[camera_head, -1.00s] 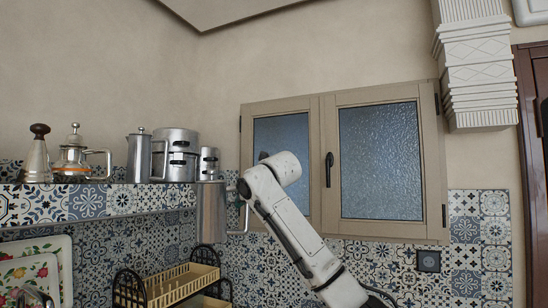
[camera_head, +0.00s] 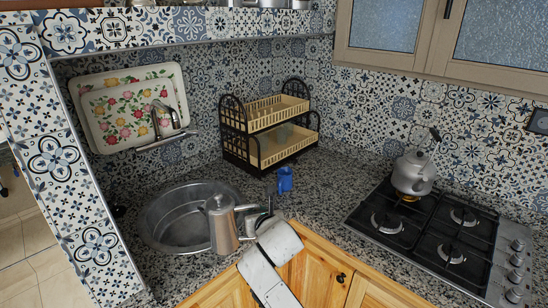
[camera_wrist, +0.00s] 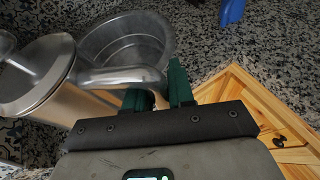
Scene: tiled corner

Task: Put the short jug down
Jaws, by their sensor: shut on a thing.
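The short jug (camera_head: 223,228) is a steel cylinder with a lid, a top knob and a side handle. In the head view it appears upright, in front of the sink's right rim. My gripper (camera_head: 259,216) is at its right side, shut on the handle. In the wrist view the jug (camera_wrist: 38,72) fills the left, and its handle (camera_wrist: 118,77) reaches to the green fingers of my gripper (camera_wrist: 160,92). The jug's base is hidden in the wrist view, and whether it touches the speckled counter (camera_head: 335,195) cannot be told.
The round steel sink (camera_head: 160,222) lies behind the jug. A blue cup (camera_head: 285,180) stands on the counter before a two-tier dish rack (camera_head: 262,150). A gas hob (camera_head: 440,235) with a kettle (camera_head: 413,172) is at right. Counter between cup and hob is clear.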

